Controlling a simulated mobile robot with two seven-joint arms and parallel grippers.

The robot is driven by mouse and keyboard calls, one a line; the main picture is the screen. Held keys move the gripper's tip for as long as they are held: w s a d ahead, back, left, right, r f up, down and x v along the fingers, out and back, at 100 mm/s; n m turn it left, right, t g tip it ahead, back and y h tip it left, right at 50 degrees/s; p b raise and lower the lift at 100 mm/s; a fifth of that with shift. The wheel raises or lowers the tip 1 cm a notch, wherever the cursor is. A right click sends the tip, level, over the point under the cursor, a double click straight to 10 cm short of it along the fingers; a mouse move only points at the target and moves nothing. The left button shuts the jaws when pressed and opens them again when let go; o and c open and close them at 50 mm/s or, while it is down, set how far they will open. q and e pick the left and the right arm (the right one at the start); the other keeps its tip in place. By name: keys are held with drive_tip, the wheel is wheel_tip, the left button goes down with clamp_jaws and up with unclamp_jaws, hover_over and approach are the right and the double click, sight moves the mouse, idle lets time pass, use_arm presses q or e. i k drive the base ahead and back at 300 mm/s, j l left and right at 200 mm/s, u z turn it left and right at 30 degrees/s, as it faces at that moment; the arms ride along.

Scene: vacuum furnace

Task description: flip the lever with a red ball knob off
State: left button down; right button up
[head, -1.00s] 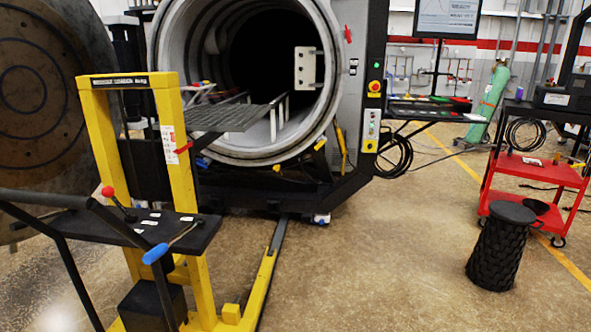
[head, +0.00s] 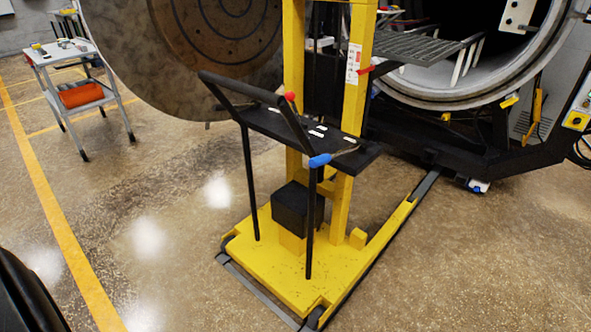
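The lever's red ball knob (head: 290,97) shows above the black shelf of the yellow lift truck, in the middle of the head view. Its stem is largely hidden behind the black push handle. A second lever with a blue grip (head: 320,160) sticks out at the shelf's front edge. The black shelf (head: 270,122) carries several small white labels. Neither of my grippers is in view.
The lift truck's yellow base (head: 270,262) stands on the floor, with its black push handle (head: 245,88) toward me. The furnace (head: 440,95) is behind at right. A grey cart (head: 85,85) stands at far left. Floor at left and lower right is clear.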

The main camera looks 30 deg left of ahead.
sight(290, 96)
drive_tip(key=u, duration=1.3)
